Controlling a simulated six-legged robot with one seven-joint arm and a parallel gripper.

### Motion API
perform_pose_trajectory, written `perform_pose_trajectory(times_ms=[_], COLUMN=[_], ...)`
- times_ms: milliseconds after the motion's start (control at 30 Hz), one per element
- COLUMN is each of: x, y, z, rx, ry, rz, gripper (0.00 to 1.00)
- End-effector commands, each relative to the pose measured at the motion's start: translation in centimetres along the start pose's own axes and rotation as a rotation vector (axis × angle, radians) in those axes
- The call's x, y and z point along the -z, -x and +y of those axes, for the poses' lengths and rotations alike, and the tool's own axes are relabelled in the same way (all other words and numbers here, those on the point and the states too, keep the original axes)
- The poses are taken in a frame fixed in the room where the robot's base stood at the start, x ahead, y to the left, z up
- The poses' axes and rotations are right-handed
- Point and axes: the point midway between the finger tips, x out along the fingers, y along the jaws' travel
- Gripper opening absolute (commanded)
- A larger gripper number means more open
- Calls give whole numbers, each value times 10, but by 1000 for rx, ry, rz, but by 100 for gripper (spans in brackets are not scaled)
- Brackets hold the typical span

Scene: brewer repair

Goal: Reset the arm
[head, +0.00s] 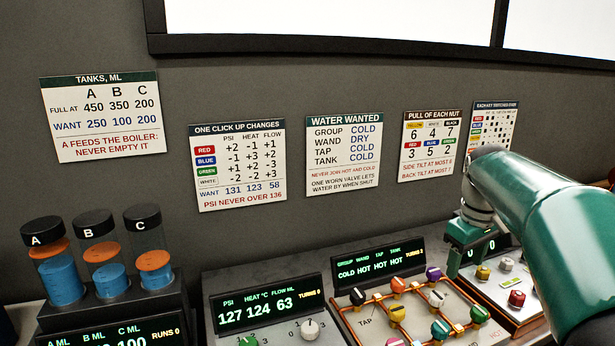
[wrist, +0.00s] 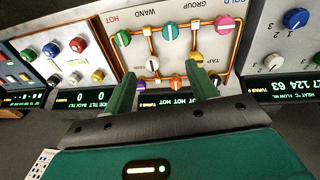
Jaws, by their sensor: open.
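My gripper (wrist: 162,92) is open, with its two green fingers apart and nothing between them. In the wrist view it hangs over the valve panel (wrist: 235,60), whose coloured knobs show beyond and between the fingertips. In the head view my green arm comes in from the right, and its end is over the right side of the same panel (head: 345,318). Whether a finger touches a knob cannot be told. The panel's display (head: 372,268) reads COLD HOT HOT HOT.
Three tanks A (head: 52,262), B (head: 103,255) and C (head: 149,250) stand at the left. A pressure panel (head: 265,300) reads 127, 124, 63. A panel with coloured knobs (head: 497,287) is at the right. Instruction cards, including WATER WANTED (head: 344,155), hang on the wall.

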Motion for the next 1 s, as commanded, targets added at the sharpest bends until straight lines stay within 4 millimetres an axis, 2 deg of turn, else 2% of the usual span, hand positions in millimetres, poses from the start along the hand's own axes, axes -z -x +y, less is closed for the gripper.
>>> perform_pose_trajectory(times_ms=[33, 267, 467, 600, 800, 1000], x=[-5, -36, -73, -102, -135, -146], y=[8, 21, 15, 2, -23, -33], z=[-20, -98, -160, -198, -236, -247], rx=[-14, -56, -66, -56, -28, -14], ry=[-16, -130, -229, -300, -385, -416], rz=[19, 112, 204, 272, 351, 375], gripper=[57, 57, 57, 57, 57, 57])
